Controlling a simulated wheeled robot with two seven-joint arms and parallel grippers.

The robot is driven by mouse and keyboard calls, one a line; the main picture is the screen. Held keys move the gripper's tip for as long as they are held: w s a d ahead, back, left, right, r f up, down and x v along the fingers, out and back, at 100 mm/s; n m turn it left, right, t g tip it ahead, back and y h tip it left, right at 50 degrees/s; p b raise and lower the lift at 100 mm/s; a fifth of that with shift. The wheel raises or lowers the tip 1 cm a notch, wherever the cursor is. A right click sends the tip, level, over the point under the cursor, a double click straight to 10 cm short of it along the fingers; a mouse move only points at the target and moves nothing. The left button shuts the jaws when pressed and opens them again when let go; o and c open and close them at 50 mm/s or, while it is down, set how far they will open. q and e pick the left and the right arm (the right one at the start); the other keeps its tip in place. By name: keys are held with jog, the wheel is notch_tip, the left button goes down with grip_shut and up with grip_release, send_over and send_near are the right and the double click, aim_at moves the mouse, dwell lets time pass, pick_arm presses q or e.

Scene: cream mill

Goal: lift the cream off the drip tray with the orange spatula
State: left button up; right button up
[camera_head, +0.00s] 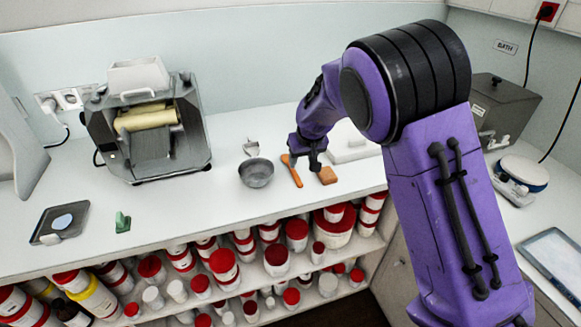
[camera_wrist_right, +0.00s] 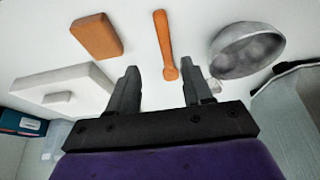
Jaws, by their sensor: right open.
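The orange spatula (camera_head: 292,170) lies on the white counter, left of my right gripper (camera_head: 313,160) in the head view. In the right wrist view the spatula (camera_wrist_right: 162,38) points away from my right gripper (camera_wrist_right: 161,88), with its rounded near end in line with the gap between the open fingers. The fingers are empty and not shut on it. A dark flat tray (camera_head: 44,238) with a pale blue round patch (camera_head: 62,222) lies at the counter's left; I cannot tell whether this is the drip tray with cream. My left gripper is not in view.
A grey bowl (camera_head: 256,173) stands left of the spatula, and an orange-brown block (camera_head: 327,175) lies to its right. A white slab (camera_head: 350,143) is behind. The roller mill (camera_head: 150,125) stands back left. A small green piece (camera_head: 122,222) sits near the front edge. Shelves below hold several jars.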

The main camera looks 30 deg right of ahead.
aim_at(295, 173)
jog(key=shift+x, duration=1.15)
jog(key=x, duration=0.1)
jog(key=p+x, duration=0.1)
jog(key=x, duration=0.1)
jog(key=p+x, duration=0.1)
jog(key=x, duration=0.1)
jog(key=shift+w+a+r, duration=0.1)
jog(key=shift+w+a, duration=0.25)
jog(key=shift+w, duration=0.05)
jog(key=shift+d+f, duration=0.1)
jog(key=shift+f, duration=0.1)
jog(key=shift+c, duration=0.3)
grip_shut()
